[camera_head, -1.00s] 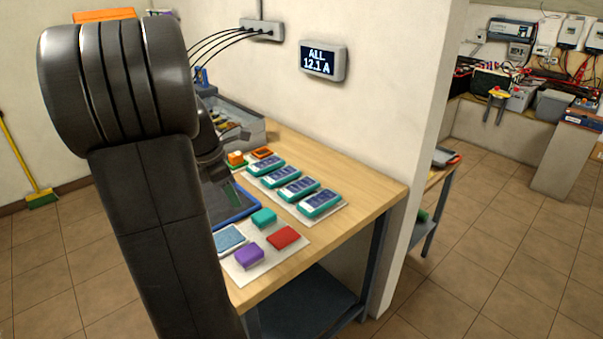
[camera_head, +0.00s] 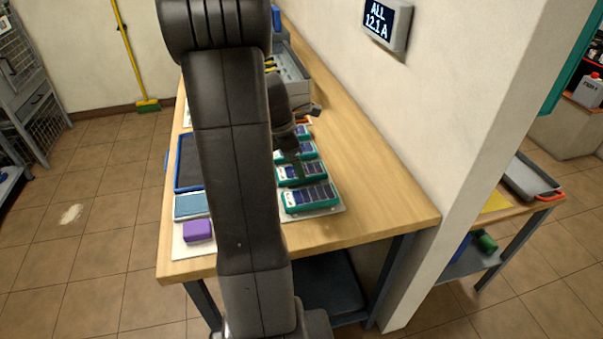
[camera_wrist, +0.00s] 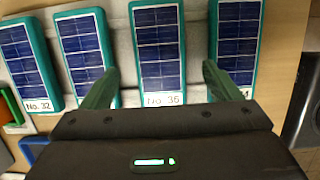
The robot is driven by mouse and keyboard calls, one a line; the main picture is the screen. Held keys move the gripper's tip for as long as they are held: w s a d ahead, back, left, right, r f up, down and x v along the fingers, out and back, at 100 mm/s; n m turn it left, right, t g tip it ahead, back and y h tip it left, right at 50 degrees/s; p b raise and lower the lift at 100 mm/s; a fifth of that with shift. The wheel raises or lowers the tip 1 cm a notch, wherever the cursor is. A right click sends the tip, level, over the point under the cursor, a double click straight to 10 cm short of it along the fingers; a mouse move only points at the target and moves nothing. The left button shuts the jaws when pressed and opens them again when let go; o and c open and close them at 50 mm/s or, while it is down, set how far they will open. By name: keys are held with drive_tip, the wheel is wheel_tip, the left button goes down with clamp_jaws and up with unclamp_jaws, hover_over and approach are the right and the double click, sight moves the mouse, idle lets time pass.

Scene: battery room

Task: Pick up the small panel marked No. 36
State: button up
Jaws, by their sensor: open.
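The panel marked No. 36 (camera_wrist: 158,45) is a teal-framed block with dark blue solar cells and a white label. It is third from the left in a row in the wrist view. My gripper (camera_wrist: 160,69) is open, its green fingers apart on either side of this panel in the picture, with nothing between them held. The left finger covers part of the neighbouring panel (camera_wrist: 83,42); the right finger covers part of the right one (camera_wrist: 238,40), whose label is mostly hidden. In the head view, my gripper is over the row, near the second-nearest panel (camera_head: 288,172).
Panel No. 32 (camera_wrist: 28,60) is at the row's left end. A purple block (camera_head: 198,231), a light blue panel (camera_head: 189,206) and a blue-edged tray (camera_head: 190,163) lie left of my arm. The wall display (camera_head: 387,22) and wall stand at the right. Bare wood (camera_head: 370,205) lies between.

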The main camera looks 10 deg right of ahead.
drive_tip(key=x, duration=0.3)
drive_tip(key=shift+d+f, duration=0.1)
drive_tip(key=shift+f, duration=0.1)
drive_tip(key=c, duration=1.2)
drive_tip(key=shift+o, duration=0.2)
drive_tip(key=shift+r, duration=0.1)
